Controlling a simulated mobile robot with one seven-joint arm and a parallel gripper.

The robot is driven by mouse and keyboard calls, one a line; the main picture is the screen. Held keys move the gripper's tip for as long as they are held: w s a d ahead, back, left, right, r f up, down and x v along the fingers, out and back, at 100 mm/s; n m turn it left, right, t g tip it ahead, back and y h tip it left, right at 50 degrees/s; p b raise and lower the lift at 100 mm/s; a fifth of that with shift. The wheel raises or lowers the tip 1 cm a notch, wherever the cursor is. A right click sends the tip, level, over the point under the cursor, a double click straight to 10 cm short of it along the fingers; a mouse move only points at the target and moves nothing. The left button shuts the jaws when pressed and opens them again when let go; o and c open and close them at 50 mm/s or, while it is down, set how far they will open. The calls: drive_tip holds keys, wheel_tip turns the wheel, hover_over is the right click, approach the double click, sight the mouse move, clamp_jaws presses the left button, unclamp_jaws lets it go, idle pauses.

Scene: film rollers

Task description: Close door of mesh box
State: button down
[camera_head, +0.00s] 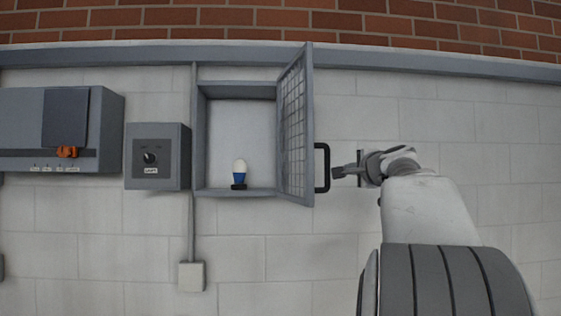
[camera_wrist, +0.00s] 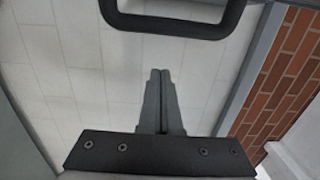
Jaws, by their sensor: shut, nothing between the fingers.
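The grey mesh box (camera_head: 200,140) is mounted on the wall, and its front stands open. Its mesh door (camera_head: 294,120) is hinged on the right side and swung outward toward the camera. A black handle (camera_head: 326,168) sits on the door's outer face. In the wrist view the handle (camera_wrist: 180,33) crosses the top of the picture. My gripper (camera_head: 336,173) is just right of the handle. In the wrist view my gripper (camera_wrist: 160,72) has its fingers together and empty, with a gap to the handle. I cannot tell the exact depth between them.
A blue and white bulb-like object (camera_head: 239,172) stands inside the box. A grey switch box (camera_head: 157,156) and a larger grey cabinet (camera_head: 60,130) with an orange part are on the wall at left. A ledge (camera_head: 420,61) runs above. The wall right of the door is clear.

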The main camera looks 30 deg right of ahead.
drive_tip(key=a, duration=0.2)
drive_tip(key=w+a, duration=0.1)
drive_tip(key=shift+a, duration=0.4)
drive_tip(key=shift+s, duration=0.1)
drive_tip(key=shift+a, duration=0.2)
